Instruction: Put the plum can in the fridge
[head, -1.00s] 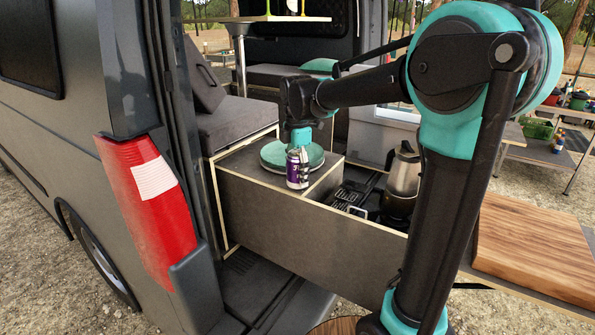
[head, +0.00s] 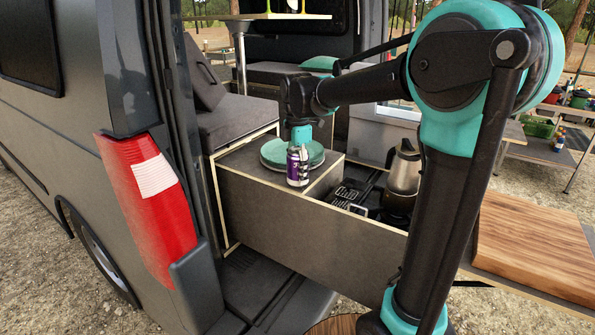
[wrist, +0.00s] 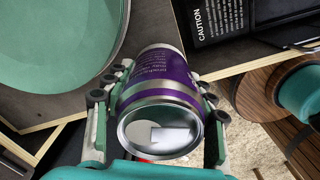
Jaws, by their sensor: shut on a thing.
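The plum can (head: 298,167), purple with silver ends, is upright at the front of the grey drawer-box top, beside the green plates. My gripper (head: 299,147) is above and around it, pointing down. In the wrist view the can (wrist: 160,88) sits between both fingers of my gripper (wrist: 158,92), which are shut on its sides. I cannot tell whether its base touches the surface. A pale grey box with a light top (head: 384,136), possibly the fridge, stands further back, partly hidden by my arm.
The stacked green plates (head: 275,153) are close behind the can. A steel kettle (head: 404,170) stands to the right, by a dark stove grate (head: 346,194). A wooden board (head: 535,245) lies at the far right. The van's rear light (head: 150,205) is at the left.

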